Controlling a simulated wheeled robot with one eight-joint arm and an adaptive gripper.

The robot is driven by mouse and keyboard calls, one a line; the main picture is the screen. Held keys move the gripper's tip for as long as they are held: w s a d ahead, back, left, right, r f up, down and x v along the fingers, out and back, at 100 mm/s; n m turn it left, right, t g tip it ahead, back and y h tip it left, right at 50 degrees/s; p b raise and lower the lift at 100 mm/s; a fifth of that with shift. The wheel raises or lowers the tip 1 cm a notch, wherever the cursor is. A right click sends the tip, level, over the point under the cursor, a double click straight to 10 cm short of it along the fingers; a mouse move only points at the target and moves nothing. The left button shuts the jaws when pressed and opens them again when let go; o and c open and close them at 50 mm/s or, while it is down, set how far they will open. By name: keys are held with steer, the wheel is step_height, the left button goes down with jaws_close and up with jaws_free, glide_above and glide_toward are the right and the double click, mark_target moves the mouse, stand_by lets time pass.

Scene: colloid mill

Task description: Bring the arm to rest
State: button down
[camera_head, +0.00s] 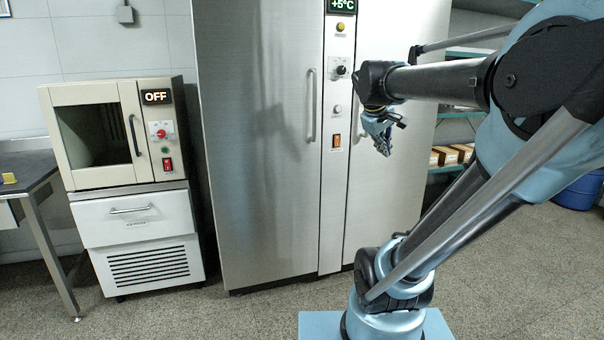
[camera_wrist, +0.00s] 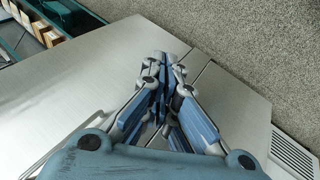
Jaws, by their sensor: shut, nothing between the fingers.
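My gripper (camera_head: 383,144) is at the end of my raised arm in the head view, in front of the right side of a tall steel cabinet, pointing down. In the wrist view my gripper (camera_wrist: 163,62) shows its blue and grey fingers drawn together, with nothing between them. My arm reaches in from the right of the head view, its long dark link lying roughly level. Whether the gripper touches the cabinet front cannot be told; it appears apart from it.
The steel cabinet (camera_head: 255,180) has long handles and a +5°C display (camera_head: 342,5). A cream cabinet with an OFF display (camera_head: 156,97) stands left on a white drawer unit (camera_head: 137,218). A dark table (camera_head: 24,172), shelves with boxes (camera_head: 452,154) and a blue bin (camera_head: 580,192) flank them.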

steer(key=s+a+f+m+g+y, duration=0.1)
steer(key=s+a+f+m+y, duration=0.1)
steer(key=s+f, duration=0.7)
steer(key=s+a+f+m+g+y, duration=0.2)
steer(key=s+a+f+m, duration=0.1)
steer(key=s+f, duration=0.7)
step_height(320, 180, down, 5)
steer(key=shift+s+a+r, duration=0.2)
steer(key=shift+s+a, duration=0.05)
steer(key=shift+a, duration=0.45)
